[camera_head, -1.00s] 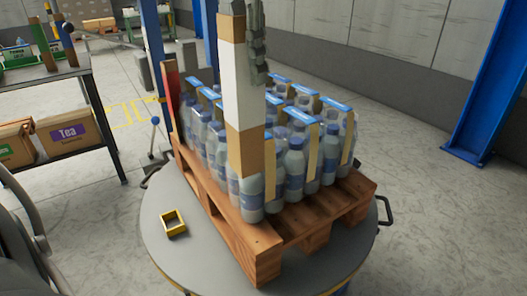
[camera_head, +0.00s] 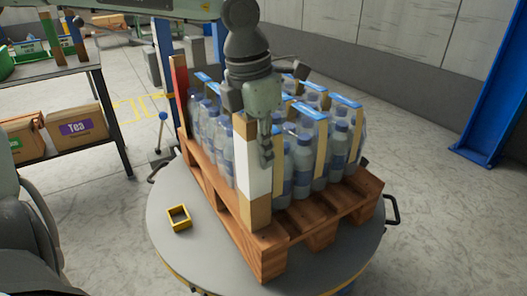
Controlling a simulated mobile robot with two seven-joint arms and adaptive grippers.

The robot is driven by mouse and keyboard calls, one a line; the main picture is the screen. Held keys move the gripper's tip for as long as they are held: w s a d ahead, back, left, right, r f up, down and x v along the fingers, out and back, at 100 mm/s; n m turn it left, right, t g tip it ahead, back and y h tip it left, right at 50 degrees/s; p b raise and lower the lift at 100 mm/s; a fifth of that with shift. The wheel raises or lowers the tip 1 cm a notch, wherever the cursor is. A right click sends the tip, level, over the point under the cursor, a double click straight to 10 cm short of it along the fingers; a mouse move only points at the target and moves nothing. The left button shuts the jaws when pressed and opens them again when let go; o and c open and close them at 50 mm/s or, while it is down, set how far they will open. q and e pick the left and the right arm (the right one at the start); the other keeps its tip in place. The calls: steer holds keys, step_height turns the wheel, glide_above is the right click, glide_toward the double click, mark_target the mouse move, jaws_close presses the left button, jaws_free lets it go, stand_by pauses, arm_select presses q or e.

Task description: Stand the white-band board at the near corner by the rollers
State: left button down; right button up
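The white-band board (camera_head: 253,166) is brown with a wide white band and stands upright at the near corner of the wooden pallet (camera_head: 263,252). Its lower end is at the pallet's top deck, in front of the bottles; I cannot tell if it touches the deck. My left gripper (camera_head: 262,140) comes down from above and is shut on the board's upper part, with a finger along its right side. The other finger is largely hidden. My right gripper is not in view.
Wrapped packs of bottles (camera_head: 303,165) fill the pallet, which rests on a round grey turntable (camera_head: 190,255). A red-banded board (camera_head: 180,88) stands at the back-left corner. A shelf with boxes (camera_head: 78,128) stands left.

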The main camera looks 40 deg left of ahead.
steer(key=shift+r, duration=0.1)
arm_select(q)
steer(key=c, duration=2.1)
jaws_free()
steer(key=o, duration=0.4)
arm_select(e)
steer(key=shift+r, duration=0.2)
arm_select(q)
steer(key=shift+r, duration=0.1)
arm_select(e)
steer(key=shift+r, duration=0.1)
